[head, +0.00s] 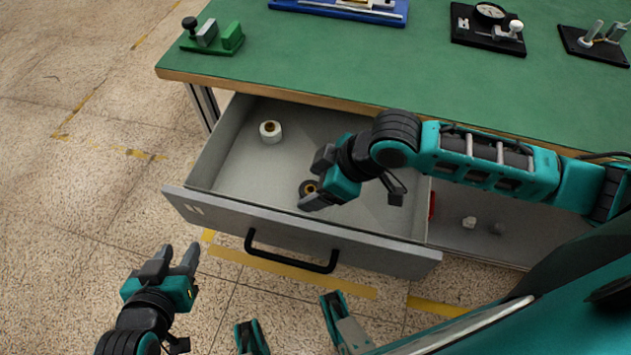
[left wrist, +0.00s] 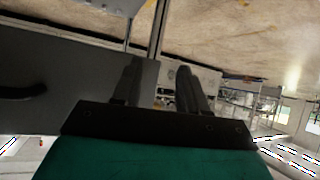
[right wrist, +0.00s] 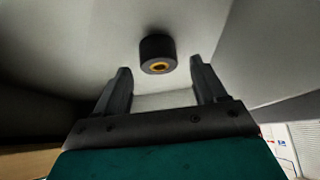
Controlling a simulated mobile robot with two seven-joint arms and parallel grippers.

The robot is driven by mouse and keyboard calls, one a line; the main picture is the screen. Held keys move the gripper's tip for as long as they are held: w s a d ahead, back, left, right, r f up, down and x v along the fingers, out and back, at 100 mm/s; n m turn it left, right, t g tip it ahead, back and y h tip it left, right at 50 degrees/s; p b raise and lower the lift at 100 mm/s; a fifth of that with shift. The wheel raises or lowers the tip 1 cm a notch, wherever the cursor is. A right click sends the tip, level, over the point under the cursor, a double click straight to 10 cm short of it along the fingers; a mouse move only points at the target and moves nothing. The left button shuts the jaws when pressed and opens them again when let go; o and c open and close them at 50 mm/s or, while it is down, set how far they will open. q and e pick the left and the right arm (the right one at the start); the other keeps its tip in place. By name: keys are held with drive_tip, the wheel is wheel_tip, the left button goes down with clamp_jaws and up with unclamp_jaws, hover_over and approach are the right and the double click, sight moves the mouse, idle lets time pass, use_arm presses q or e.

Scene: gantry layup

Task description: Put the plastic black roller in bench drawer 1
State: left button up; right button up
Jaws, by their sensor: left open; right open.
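The black roller (head: 308,188), with a brass-coloured centre, lies on the floor of the open bench drawer (head: 237,163). My right gripper (head: 318,180) is inside the drawer, over the roller, and partly hides it in the head view. In the right wrist view the black roller (right wrist: 157,55) sits beyond the open fingers (right wrist: 161,82), and nothing is between them. My left gripper (head: 180,262) is open and empty, outside the drawer to the left of its black handle (head: 290,262). In the left wrist view its fingers (left wrist: 160,85) are apart.
A white roller (head: 270,131) lies at the drawer's back left. The green bench top (head: 330,60) above carries a green fixture (head: 222,38), a blue fixture (head: 350,8) and a dial gauge (head: 489,14). Small white and grey pieces (head: 469,222) lie right of the drawer.

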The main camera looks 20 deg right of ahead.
drive_tip(key=p+v, duration=0.3)
drive_tip(key=v, duration=0.8)
drive_tip(key=shift+r, duration=0.25)
drive_tip(key=shift+s+d, duration=0.1)
